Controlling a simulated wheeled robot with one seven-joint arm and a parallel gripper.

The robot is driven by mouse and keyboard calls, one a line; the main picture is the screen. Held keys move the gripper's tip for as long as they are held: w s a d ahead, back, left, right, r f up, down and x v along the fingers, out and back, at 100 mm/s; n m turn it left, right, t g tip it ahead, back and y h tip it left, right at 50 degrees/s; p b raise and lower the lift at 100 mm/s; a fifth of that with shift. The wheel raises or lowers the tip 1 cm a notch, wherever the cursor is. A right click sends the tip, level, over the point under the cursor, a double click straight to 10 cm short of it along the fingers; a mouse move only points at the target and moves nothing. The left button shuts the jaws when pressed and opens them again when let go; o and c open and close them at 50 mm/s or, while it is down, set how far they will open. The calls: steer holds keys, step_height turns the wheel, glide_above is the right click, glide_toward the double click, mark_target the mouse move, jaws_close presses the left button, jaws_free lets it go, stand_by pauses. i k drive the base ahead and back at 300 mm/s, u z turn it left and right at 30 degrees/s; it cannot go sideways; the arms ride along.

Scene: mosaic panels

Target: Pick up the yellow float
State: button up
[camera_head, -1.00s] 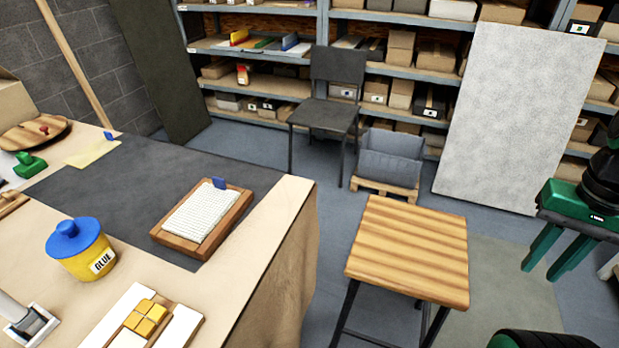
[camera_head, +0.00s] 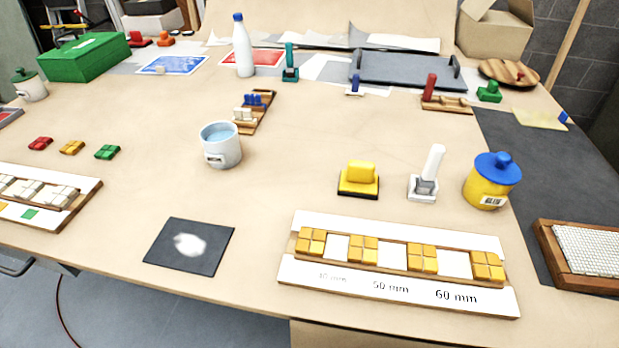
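The yellow float (camera_head: 360,176) is a yellow block handle on a thin dark base plate. It lies flat on the workbench (camera_head: 300,195), right of the middle in the head view. Nothing covers it. It is left of a white-handled tool (camera_head: 426,176) and behind the tile strip with millimetre labels (camera_head: 400,290), apart from both. My gripper is not in view.
A blue-lidded yellow glue pot (camera_head: 491,182) stands to the right. A cup of water (camera_head: 220,145) stands to the left. A dark square (camera_head: 189,246) with a white patch lies near the front edge. A tall white bottle (camera_head: 243,48) stands farther back. Bare bench surrounds the float.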

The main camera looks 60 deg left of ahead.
mark_target(360, 181)
steer(key=u, duration=1.3)
steer(key=k, duration=1.1)
steer(key=u, duration=0.4)
steer(key=i, duration=1)
steer(key=z, duration=0.05)
